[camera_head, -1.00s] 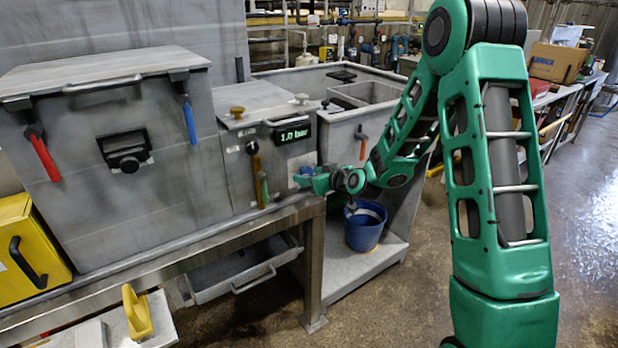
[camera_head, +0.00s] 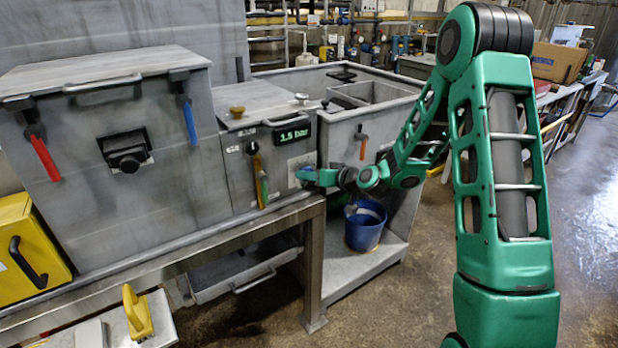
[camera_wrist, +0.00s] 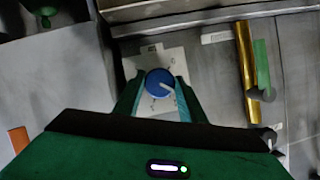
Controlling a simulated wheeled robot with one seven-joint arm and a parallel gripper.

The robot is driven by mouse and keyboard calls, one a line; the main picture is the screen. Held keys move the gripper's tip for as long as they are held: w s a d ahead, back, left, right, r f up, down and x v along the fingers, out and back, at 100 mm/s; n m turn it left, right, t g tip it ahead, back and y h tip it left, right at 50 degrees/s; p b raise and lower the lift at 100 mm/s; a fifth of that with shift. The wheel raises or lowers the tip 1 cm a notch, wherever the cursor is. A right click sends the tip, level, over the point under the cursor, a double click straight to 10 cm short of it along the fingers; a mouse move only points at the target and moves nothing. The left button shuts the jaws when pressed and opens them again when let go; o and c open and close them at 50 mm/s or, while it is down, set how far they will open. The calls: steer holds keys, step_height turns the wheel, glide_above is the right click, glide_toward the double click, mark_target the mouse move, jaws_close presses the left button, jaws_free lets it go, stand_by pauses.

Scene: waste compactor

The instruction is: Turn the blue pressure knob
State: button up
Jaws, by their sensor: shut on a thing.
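The blue pressure knob (camera_wrist: 159,82) sits on a pale dial plate (camera_wrist: 163,55) on the grey front panel in the wrist view. It has a light pointer mark that slants toward the lower right there. My gripper (camera_wrist: 160,90) is shut on the knob, one finger on each side. In the head view my gripper (camera_head: 316,176) is at the right side of the panel and hides most of the knob. The green display (camera_head: 292,133) above it reads 1.5 bar.
A yellow and green lever (camera_head: 258,178) stands left of the knob; in the wrist view its golden bar (camera_wrist: 246,65) is to the right. An orange handle (camera_head: 361,142) is on the bin at right. A blue bucket (camera_head: 364,228) stands below my arm.

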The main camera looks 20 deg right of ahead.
steer(key=shift+d+f+m+t+y, duration=0.2)
steer(key=shift+m+y, duration=0.75)
steer(key=shift+m, duration=1.1)
steer(key=shift+d+f+m+t+y, duration=0.1)
steer(key=shift+m+t+y, duration=0.25)
steer(key=shift+m+y, duration=1.15)
steer(key=shift+d+f+m+t+y, duration=0.1)
steer(key=shift+m+t+y, duration=0.25)
steer(key=shift+m, duration=2.2)
steer(key=o, duration=1)
steer(key=shift+w, duration=0.1)
steer(key=shift+a, duration=0.15)
steer(key=v, duration=1)
steer(key=shift+s+d+f, duration=0.1)
steer(key=shift+s+d, duration=0.15)
steer(key=shift+d, duration=0.1)
